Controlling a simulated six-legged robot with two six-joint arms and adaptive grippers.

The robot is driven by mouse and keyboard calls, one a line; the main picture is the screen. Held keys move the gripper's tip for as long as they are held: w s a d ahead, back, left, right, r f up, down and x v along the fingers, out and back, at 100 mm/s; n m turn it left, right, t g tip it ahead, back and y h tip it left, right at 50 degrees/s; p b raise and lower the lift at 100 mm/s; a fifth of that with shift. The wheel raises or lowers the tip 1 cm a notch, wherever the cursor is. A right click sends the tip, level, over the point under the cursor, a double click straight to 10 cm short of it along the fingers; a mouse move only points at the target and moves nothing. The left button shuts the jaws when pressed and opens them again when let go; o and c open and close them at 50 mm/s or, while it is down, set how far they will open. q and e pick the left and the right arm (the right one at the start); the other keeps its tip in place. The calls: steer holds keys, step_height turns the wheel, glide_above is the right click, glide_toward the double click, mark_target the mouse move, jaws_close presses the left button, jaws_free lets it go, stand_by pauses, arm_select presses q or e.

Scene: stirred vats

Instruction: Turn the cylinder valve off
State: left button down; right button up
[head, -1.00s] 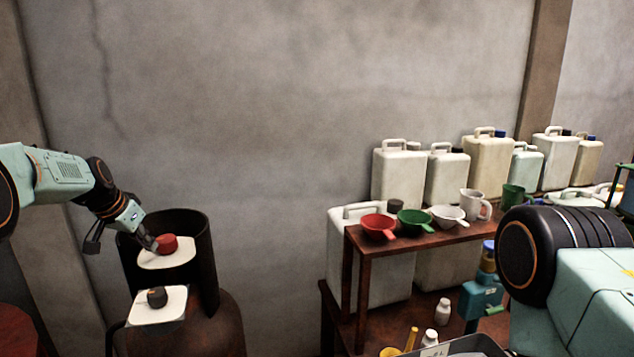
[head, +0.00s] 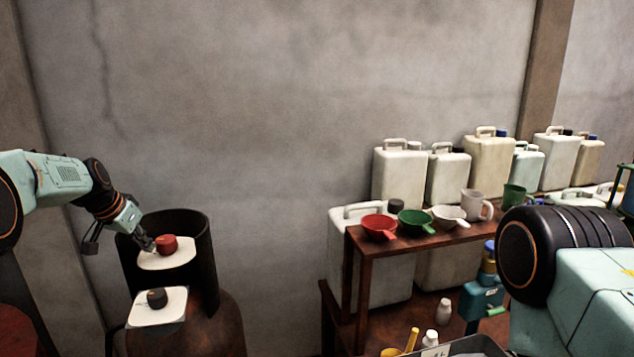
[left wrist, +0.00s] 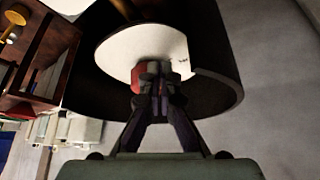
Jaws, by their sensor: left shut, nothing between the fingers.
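The gas cylinder (head: 215,325) stands at the lower left, with a dark open collar (head: 195,230) around its top. A red valve knob (head: 167,244) sits on a white plate (head: 180,261) inside the collar. A second, dark knob (head: 157,298) sits on a white plate in front. My left gripper (head: 150,246) is shut at the left side of the red knob, with nothing between its fingers. In the left wrist view the shut fingertips (left wrist: 153,72) are in front of the red knob (left wrist: 137,78) and hide much of it. I cannot tell whether they touch it. My right gripper is out of view.
A brown shelf (head: 365,240) to the right holds red (head: 379,226), green (head: 415,222) and white funnels and mugs. Several jerrycans (head: 398,178) stand behind it. The wall (head: 270,130) behind the cylinder is bare. A grey tray (head: 470,346) lies at the bottom.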

arm_select(q)
step_height(320, 180, up, 6)
steer(key=p, duration=0.2)
steer(key=shift+s+a+r+p, duration=0.15)
steer(key=shift+s+p, duration=0.2)
steer(key=shift+s, duration=0.05)
